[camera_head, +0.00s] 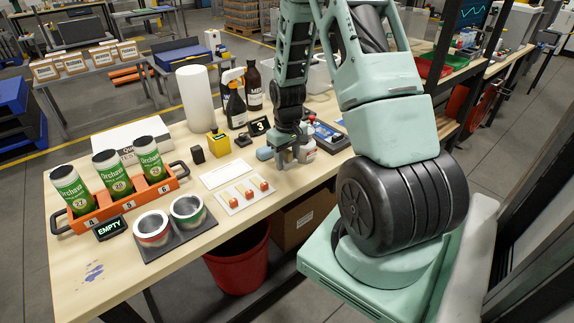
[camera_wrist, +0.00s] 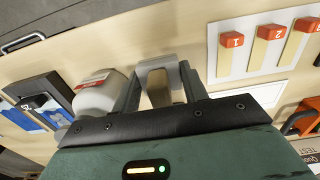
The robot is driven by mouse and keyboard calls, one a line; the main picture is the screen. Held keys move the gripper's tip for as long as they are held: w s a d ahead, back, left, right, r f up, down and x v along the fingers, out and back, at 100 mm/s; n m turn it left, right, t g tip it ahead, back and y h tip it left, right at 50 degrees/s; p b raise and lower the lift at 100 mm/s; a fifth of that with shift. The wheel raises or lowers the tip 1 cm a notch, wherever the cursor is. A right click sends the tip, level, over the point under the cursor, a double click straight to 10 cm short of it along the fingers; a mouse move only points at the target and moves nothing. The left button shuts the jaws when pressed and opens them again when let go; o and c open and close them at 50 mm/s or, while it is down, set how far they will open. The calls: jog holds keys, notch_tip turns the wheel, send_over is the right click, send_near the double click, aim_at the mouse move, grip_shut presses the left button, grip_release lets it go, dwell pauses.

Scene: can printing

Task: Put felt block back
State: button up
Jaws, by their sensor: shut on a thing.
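My gripper (camera_head: 284,160) is low at the worktable's right part, beside a white bottle (camera_head: 305,150). In the wrist view my gripper (camera_wrist: 160,78) is shut on a small block with tan and pale grey faces, which I take as the felt block (camera_wrist: 158,90). The fingers hide its sides. In the head view the block is mostly hidden by the gripper, and I cannot tell whether it touches the table. The white bottle with a red label (camera_wrist: 100,92) stands close beside one finger.
A white card with orange-topped numbered pieces (camera_head: 245,195) lies left of my gripper. An orange carrier (camera_head: 130,205) holds green cans. Two open tins (camera_head: 170,222) stand on a dark mat. Spray bottle (camera_head: 234,103) and brown bottle (camera_head: 253,88) stand behind.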

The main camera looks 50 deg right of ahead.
aim_at(288, 167)
jog(key=shift+f, duration=1.55)
jog(key=shift+f, duration=0.1)
jog(key=o, duration=1)
jog(key=shift+c, duration=0.2)
